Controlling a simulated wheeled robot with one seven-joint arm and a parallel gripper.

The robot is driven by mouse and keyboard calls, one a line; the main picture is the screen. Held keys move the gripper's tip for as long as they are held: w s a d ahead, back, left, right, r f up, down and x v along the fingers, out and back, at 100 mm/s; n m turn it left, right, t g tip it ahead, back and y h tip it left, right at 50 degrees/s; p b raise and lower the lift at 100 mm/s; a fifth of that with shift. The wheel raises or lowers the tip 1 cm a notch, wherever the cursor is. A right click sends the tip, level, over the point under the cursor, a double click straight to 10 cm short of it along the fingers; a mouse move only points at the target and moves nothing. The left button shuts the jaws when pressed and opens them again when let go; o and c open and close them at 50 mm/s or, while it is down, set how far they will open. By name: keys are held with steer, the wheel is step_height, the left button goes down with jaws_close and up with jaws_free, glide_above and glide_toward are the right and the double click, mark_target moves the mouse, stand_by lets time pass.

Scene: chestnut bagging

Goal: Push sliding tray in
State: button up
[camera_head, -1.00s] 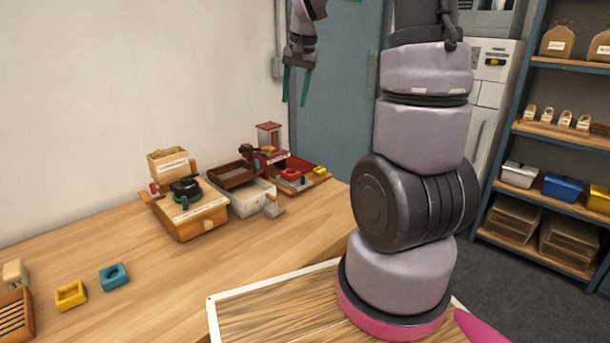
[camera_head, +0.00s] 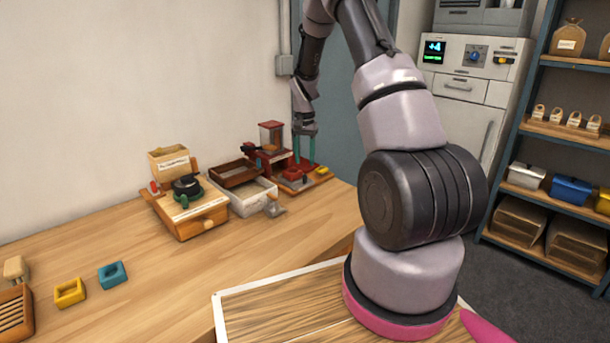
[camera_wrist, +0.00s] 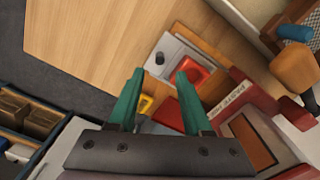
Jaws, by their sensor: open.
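At the right end of the bench, a red machine (camera_head: 270,160) with a clear upright hopper (camera_head: 271,134) has a low red base (camera_head: 290,184) reaching forward. It also shows in the wrist view as a red body (camera_wrist: 236,95) with a white label. A red square piece (camera_wrist: 196,78) sits on this base, beside a grey plate (camera_wrist: 172,58) with a dark knob. Which part is the sliding tray, I cannot tell. My gripper (camera_head: 304,158) is open and points down over the base. In the wrist view my gripper (camera_wrist: 160,76) has its teal fingertips apart, with the red piece near the right fingertip.
A brown open tray (camera_head: 228,181) and a white box (camera_head: 243,204) stand left of the machine. Further left is a wooden box (camera_head: 203,223) with a black knob. A yellow piece (camera_head: 322,170) lies to the right.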

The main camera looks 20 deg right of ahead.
step_height(320, 180, down, 7)
steer(key=shift+r, duration=0.1)
stand_by(0.3)
jaws_close()
stand_by(1.3)
